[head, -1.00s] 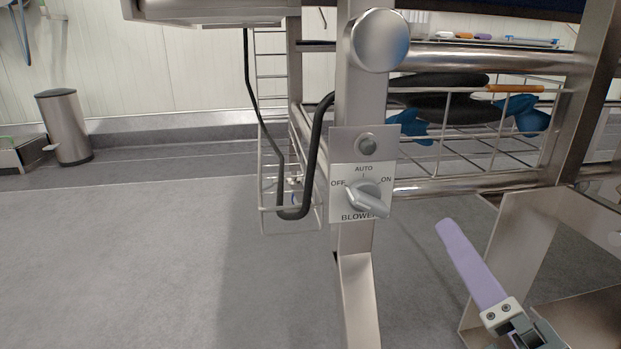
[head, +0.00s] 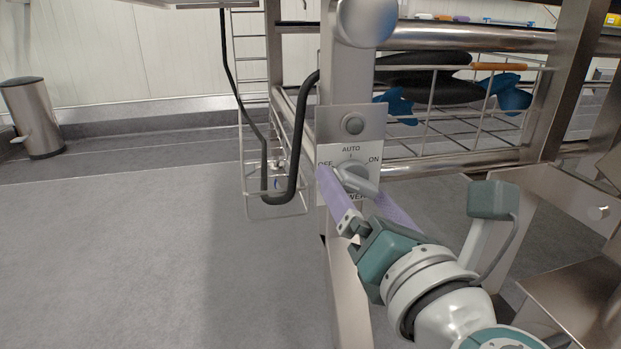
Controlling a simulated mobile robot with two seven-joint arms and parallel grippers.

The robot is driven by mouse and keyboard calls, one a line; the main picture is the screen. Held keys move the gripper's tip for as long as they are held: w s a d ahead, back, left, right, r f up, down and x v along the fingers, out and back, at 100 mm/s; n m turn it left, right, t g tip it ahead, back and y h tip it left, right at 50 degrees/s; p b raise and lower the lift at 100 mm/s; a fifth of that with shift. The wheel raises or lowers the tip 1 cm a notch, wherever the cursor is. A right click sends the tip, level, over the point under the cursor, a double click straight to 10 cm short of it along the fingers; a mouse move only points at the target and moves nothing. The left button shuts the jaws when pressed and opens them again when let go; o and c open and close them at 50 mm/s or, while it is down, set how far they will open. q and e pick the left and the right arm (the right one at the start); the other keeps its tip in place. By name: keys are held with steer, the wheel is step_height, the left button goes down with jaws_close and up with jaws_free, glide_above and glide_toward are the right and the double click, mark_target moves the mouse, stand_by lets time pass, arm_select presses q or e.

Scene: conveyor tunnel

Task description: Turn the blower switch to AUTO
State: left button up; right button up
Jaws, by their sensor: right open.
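The blower switch (head: 354,174) is a grey rotary knob on a white label plate with OFF at left, AUTO at top and ON at right. Its handle lies on a slant from upper left, the OFF side, to lower right. My right gripper (head: 349,184) is open, with its two purple fingers reaching up from below, one on the left of the knob and one at its lower right. I cannot tell whether either finger touches the knob. The fingers hide part of OFF and of the word BLOWER. My left gripper is not in view.
A round grey button (head: 352,124) sits above the label on the steel post (head: 346,65). A black hose (head: 300,140) hangs to its left. A wire basket (head: 460,110) with dark and blue items is behind at right. A steel bin (head: 33,118) stands far left; floor between is clear.

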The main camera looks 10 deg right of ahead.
steer(key=shift+c, duration=1.2)
steer(key=c, duration=1.1)
